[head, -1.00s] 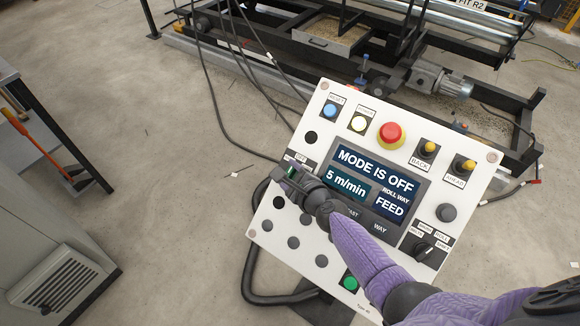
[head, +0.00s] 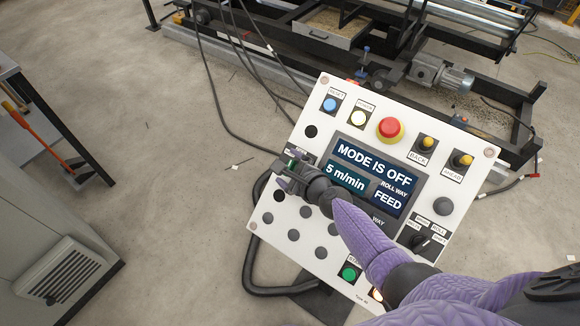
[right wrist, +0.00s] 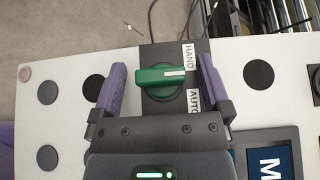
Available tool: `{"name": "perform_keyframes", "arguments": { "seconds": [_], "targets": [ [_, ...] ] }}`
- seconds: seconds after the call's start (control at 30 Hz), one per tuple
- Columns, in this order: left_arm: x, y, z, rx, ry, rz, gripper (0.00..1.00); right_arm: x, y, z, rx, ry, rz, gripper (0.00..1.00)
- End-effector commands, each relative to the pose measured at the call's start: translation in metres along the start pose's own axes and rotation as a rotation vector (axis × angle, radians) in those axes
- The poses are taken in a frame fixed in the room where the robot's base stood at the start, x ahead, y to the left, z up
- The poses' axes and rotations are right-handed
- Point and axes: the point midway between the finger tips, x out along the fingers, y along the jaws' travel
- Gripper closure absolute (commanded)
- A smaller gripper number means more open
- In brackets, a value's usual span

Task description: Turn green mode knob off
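The green mode knob (right wrist: 165,78) sits on a black plate on the control panel, with HAND and AUTO labels beside it. Its white mark points to the right in the right wrist view, between the two labels. My right gripper (right wrist: 160,78) is open, one finger on each side of the knob with gaps. In the head view my right gripper (head: 285,176) is over the panel's left edge, and the knob (head: 291,163) is partly hidden by it. The panel screen (head: 370,175) reads MODE IS OFF. My left gripper is not in view.
The white control panel (head: 318,118) also holds a red emergency button (head: 390,128), yellow BACK and AHEAD switches, a black selector (head: 420,243) and a green button (head: 349,273). Cables and a machine frame lie behind it. A grey cabinet (head: 50,240) stands left.

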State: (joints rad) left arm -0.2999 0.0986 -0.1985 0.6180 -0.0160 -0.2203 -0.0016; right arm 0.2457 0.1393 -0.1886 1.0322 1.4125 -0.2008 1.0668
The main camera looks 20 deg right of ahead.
Motion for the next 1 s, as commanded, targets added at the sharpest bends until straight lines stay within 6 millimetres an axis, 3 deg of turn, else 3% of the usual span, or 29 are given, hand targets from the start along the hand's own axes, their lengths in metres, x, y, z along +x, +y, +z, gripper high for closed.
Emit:
{"name": "perform_keyframes", "arguments": {
  "seconds": [0.27,0.5,0.7,1.0],
  "targets": [
    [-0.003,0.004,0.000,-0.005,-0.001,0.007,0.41,-0.004,-0.001,0.000,0.000,0.001,0.000,0.03],
    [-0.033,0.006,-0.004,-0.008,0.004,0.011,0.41,-0.054,-0.004,0.004,0.000,0.001,0.000,0.03],
    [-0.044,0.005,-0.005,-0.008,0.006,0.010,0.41,-0.092,-0.001,0.001,0.000,0.000,0.000,0.03],
    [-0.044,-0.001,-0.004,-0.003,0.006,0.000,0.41,-0.099,0.000,0.000,0.000,0.000,0.000,0.03]
  ]
}}
